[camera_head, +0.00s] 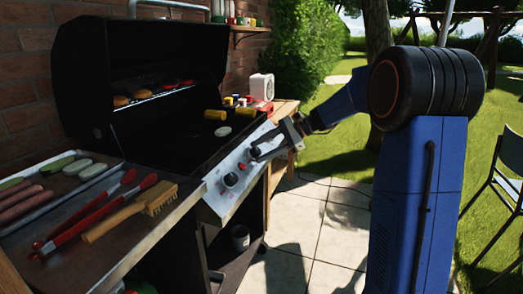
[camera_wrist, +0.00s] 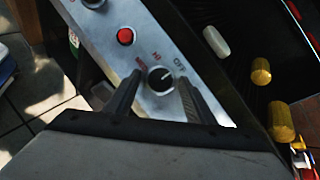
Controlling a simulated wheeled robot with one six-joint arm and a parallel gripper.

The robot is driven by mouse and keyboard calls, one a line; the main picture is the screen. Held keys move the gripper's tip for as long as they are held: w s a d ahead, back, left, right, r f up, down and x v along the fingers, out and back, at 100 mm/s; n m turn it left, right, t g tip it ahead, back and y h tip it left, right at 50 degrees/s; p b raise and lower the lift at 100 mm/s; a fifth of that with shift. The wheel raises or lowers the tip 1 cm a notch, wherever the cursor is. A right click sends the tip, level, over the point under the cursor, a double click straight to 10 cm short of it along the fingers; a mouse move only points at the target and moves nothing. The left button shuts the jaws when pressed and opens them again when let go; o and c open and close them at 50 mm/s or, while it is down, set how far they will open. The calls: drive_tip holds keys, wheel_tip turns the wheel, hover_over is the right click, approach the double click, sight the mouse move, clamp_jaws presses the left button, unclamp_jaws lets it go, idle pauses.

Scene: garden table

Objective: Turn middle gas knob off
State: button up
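The grill's metal control panel (camera_head: 218,186) slants along its front edge. A black knob (camera_wrist: 160,79) sits between my gripper's fingers in the wrist view. "HI" and "OFF" lettering is beside it, and its pale mark points up and right, roughly toward "OFF". My gripper (camera_head: 257,151) is open at the panel in the head view; its fingertips (camera_wrist: 160,84) also show in the wrist view, one on each side of the knob. I cannot tell whether they touch it. Another black knob (camera_head: 231,179) is nearer in the head view. Any knob behind my gripper is hidden.
A red button (camera_wrist: 125,36) lies between the two visible knobs. The open grill (camera_head: 140,60) holds burgers and corn. Tongs (camera_head: 95,215), a brush (camera_head: 130,210) and a food tray (camera_head: 60,195) lie on the left shelf.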

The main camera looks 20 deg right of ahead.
drive_tip(key=v, duration=1.7)
drive_tip(key=shift+r, duration=0.2)
drive_tip(key=shift+d, duration=0.1)
